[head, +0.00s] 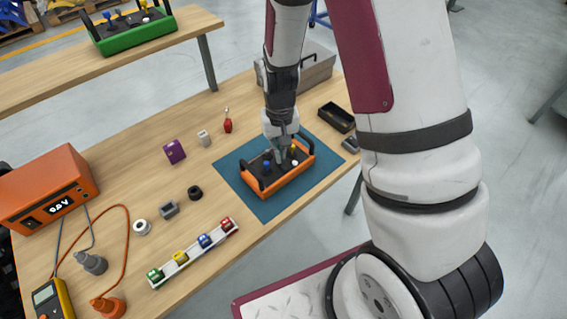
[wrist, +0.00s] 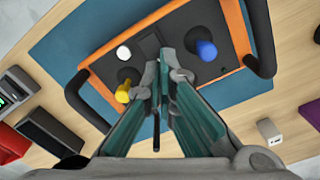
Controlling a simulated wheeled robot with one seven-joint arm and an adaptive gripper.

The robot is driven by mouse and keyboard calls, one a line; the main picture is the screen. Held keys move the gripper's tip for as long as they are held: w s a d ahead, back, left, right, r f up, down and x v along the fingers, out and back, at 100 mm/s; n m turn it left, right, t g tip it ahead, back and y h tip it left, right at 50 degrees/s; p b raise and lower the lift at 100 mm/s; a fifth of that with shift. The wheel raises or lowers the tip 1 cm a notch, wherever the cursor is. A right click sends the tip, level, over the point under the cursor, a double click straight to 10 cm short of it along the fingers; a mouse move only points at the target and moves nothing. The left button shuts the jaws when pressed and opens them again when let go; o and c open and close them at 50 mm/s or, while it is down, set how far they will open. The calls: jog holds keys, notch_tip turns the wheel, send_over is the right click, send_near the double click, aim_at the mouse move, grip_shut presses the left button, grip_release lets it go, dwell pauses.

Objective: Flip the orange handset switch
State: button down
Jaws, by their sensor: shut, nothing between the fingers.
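The orange handset (head: 280,178) lies on a blue mat (head: 228,165) on the wooden table. It has an orange frame, a dark top and black handles at its ends. In the wrist view its dark top (wrist: 213,20) carries a blue knob (wrist: 206,50), a yellow knob (wrist: 123,93) and a white button (wrist: 123,53). My gripper (head: 279,156) is over the middle of the handset, its fingers together and empty. In the wrist view my gripper (wrist: 167,62) points at the panel between the blue and yellow knobs. The fingers hide that part, and I cannot tell whether they touch it.
A green handset (head: 135,30) stands on another table at the back left. A black tray (head: 336,117) and a grey toolbox (head: 312,70) sit beyond the mat. A rail of coloured blocks (head: 192,251), an orange power supply (head: 50,187) and small parts occupy the table's left.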

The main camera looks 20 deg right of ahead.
jog(key=shift+f+b, duration=0.5)
jog(key=shift+f, duration=0.6)
dwell(0.5)
jog(key=shift+r, duration=0.1)
jog(key=shift+r+p, duration=1.85)
jog(key=shift+r, duration=1.65)
jog(key=s+r+n+t, duration=0.1)
jog(key=s+r, duration=0.2)
jog(key=r, duration=0.7)
jog(key=s+r+t, duration=0.2)
jog(key=s+r, duration=0.2)
jog(key=r, duration=0.6)
jog(key=s+r+t, duration=0.1)
jog(key=s+r, duration=0.4)
jog(key=s, duration=0.2)
jog(key=s+r+n+t, duration=0.1)
jog(key=s+r, duration=0.3)
jog(key=s, duration=0.3)
jog(key=shift+s+r, duration=0.15)
jog(key=shift+r, duration=0.25)
